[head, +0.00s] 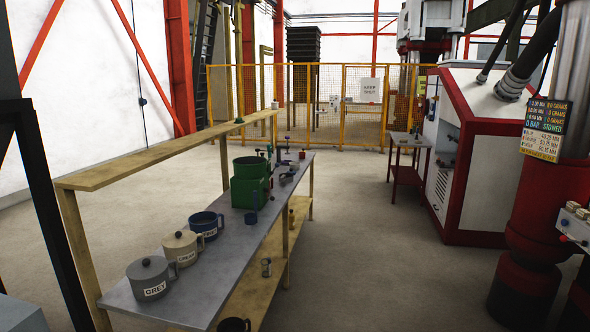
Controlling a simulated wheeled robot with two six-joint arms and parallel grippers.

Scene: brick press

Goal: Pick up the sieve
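I cannot pick out the sieve for certain in the head view. A grey workbench (222,272) runs away from me on the left. On it stand a lidded grey pot (151,278) labelled GREY, a lidded cream pot (182,247) and a dark blue pot (206,223) with a label. Beyond them is a green machine (249,183) with an upright blue-handled item (254,208) in front. Several small items at the far end are too small to tell. Neither of my grippers is in view.
A wooden shelf (165,154) runs above the bench's left side, with a lower shelf (252,290) below. A red and white press cabinet (470,150) and a small side table (409,140) stand right. Yellow fencing (343,110) closes the back. The middle floor (375,245) is clear.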

